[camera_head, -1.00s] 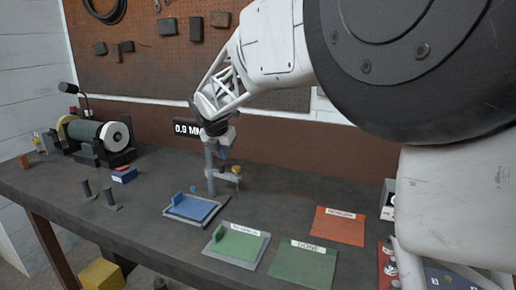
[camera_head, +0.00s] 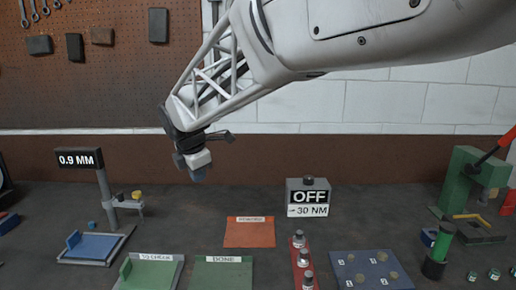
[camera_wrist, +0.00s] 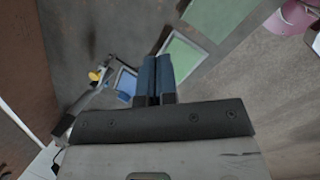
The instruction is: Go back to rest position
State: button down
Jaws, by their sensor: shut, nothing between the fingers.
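My gripper (camera_head: 197,173) hangs in the air above the back of the bench, right of the gauge stand and clear of the bench top. It holds nothing. In the wrist view its two blue fingers (camera_wrist: 154,78) are together. The gauge stand (camera_head: 105,190) carries a display (camera_head: 79,160) reading 0.9 MM. A tray with a blue pad (camera_head: 95,246) sits at its foot and looks empty.
A light green tray (camera_head: 150,272), a green DONE mat (camera_head: 222,275) and an orange mat (camera_head: 249,233) lie in front. A red strip with several pieces (camera_head: 301,264), a blue plate (camera_head: 370,272), an OFF box (camera_head: 308,197) and a green press (camera_head: 462,185) stand right.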

jog(key=s+d+f+m, duration=0.1)
jog(key=s+d+m, duration=0.55)
jog(key=d, duration=0.45)
jog(key=s+d+m, duration=0.6)
jog(key=s+d, duration=0.1)
jog(key=d, duration=0.4)
jog(key=s+d+f+m, duration=0.4)
jog(key=s+d+m, duration=0.2)
jog(key=s, duration=0.3)
jog(key=s+d+f+m+g, duration=0.1)
jog(key=s+d+f+m, duration=0.3)
jog(key=s, duration=0.5)
jog(key=d+m, duration=0.2)
jog(key=m, duration=0.1)
jog(key=shift+s+d, duration=0.3)
jog(key=shift+s, duration=0.1)
